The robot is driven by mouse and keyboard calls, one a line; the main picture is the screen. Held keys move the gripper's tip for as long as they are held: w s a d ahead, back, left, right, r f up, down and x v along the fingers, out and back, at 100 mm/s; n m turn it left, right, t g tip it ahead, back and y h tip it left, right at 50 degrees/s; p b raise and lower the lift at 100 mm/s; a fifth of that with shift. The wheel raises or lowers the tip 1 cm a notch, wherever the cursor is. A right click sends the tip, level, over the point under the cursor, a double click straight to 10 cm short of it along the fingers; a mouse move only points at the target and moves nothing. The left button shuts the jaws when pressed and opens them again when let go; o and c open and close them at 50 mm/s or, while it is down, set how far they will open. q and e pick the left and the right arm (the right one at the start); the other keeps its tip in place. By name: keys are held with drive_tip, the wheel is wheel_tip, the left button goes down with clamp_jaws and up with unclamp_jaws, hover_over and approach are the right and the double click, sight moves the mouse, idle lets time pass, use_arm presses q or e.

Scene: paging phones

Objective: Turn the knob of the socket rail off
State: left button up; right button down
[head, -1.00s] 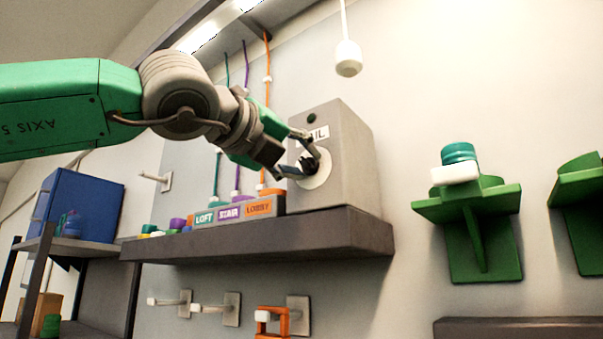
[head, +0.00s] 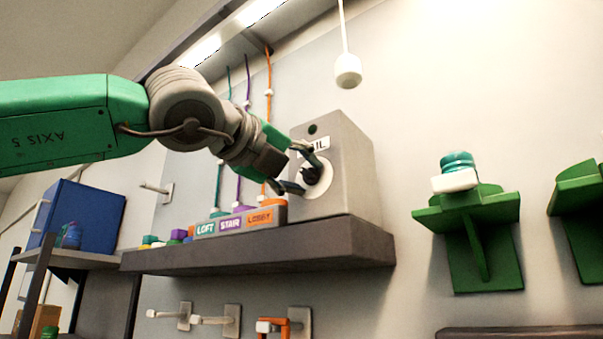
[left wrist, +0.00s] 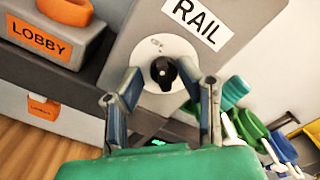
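The socket rail box (head: 351,170) is a grey housing with a RAIL label, partly hidden by my gripper in the head view. Its black knob (left wrist: 163,73) sits on a white round dial (left wrist: 150,50); the knob also shows in the head view (head: 311,174). My left gripper (head: 303,174) is in front of the dial. Its two fingers are spread, one on each side of the knob in the left wrist view (left wrist: 160,88), with nothing gripped. A small dark green round spot (head: 312,129) is above the label. My right gripper is not in view.
The box stands on a dark shelf (head: 270,249) beside LOFT, STAIR and LOBBY blocks (head: 260,217). A white pendant (head: 348,71) hangs above right. A green wall bracket (head: 480,235) holds a white and teal object (head: 456,172). A blue cabinet (head: 82,217) is at left.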

use_arm(q)
drive_tip(key=shift+a+r, duration=0.15)
drive_tip(key=v, duration=1.2)
drive_tip(key=shift+w, duration=0.1)
